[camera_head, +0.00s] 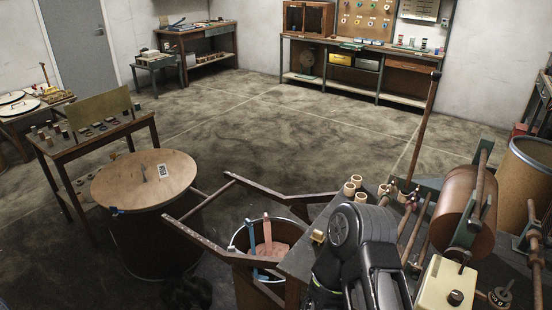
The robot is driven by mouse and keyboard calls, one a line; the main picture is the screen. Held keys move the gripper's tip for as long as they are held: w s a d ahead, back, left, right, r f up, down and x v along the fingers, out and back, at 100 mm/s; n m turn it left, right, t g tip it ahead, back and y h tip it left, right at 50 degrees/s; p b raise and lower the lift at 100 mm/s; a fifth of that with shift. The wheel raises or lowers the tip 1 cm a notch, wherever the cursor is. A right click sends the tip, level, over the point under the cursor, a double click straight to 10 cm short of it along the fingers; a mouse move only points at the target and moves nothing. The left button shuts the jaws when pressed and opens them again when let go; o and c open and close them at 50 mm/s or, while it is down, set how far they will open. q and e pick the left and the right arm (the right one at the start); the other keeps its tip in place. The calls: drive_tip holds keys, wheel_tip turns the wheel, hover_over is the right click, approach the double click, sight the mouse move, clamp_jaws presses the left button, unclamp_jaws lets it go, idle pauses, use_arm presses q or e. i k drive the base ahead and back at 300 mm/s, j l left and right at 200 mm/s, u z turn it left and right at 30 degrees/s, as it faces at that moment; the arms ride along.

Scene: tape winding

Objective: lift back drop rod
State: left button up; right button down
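A winding machine stands on the bench at right, with a large brown drum (463,208) between green end plates. A long thin brown rod (423,125) rises steeply behind the bench, leaning slightly right. Other rods show too: one across the drum's right end (480,180) and one lower, slanting left of the drum (415,230). I cannot tell which is the drop rod. One of my arms, black and grey, stands at bottom centre-right and covers part of the bench. No gripper fingers show, and no hold on a rod can be seen.
Several small cups (353,186) and a cream box (445,287) sit on the bench. A wooden frame (250,190) juts left above an open bin (284,235). A round-topped drum (115,188) stands at left. The middle floor is clear.

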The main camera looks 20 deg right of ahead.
sight(406, 253)
drive_tip(key=z, duration=1.75)
